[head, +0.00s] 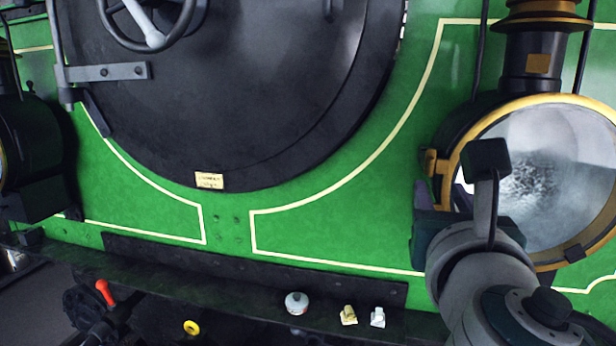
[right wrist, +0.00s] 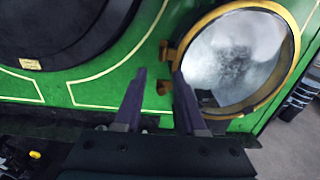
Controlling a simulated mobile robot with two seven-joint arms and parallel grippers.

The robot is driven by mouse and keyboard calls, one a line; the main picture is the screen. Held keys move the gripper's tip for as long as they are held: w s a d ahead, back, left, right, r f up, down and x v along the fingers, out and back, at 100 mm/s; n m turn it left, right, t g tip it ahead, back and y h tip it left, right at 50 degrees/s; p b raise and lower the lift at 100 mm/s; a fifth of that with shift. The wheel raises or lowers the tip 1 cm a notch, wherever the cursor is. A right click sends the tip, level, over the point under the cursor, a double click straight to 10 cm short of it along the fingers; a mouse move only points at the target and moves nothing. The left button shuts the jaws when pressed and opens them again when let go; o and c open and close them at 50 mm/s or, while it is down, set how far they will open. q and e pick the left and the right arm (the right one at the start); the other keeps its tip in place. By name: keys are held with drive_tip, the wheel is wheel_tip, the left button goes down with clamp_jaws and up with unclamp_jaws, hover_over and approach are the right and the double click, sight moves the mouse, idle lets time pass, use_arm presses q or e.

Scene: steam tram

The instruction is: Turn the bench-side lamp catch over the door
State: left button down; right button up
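A large round lamp (head: 545,165) with a brass rim and a glass door is at the right of the head view. It also fills the upper right of the right wrist view (right wrist: 235,55). A small dark piece (head: 575,253), possibly the catch, sits on the lower rim. Brass hinge-like fittings (right wrist: 164,88) are on the rim's left side. My right gripper (head: 441,190) is beside the lamp's left edge, partly hidden by my arm. In the right wrist view (right wrist: 159,78) its two fingers are apart with nothing held between them. My left gripper is out of view.
A second lamp (head: 30,145) is at the far left. A black round door (head: 220,90) with a handwheel (head: 150,30) fills the green front. Below runs a dark ledge (head: 240,290) with a red-tipped lever (head: 105,292) and several small fittings near it.

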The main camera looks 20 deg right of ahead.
sight(432, 167)
drive_tip(key=x, duration=0.4)
drive_tip(key=p+x, duration=0.1)
drive_tip(key=x, duration=0.3)
drive_tip(key=shift+s+d+r, duration=0.1)
drive_tip(key=shift+d, duration=0.3)
drive_tip(key=shift+w+d, duration=0.3)
drive_tip(key=shift+w, duration=0.3)
drive_tip(key=shift+c, duration=0.2)
clamp_jaws()
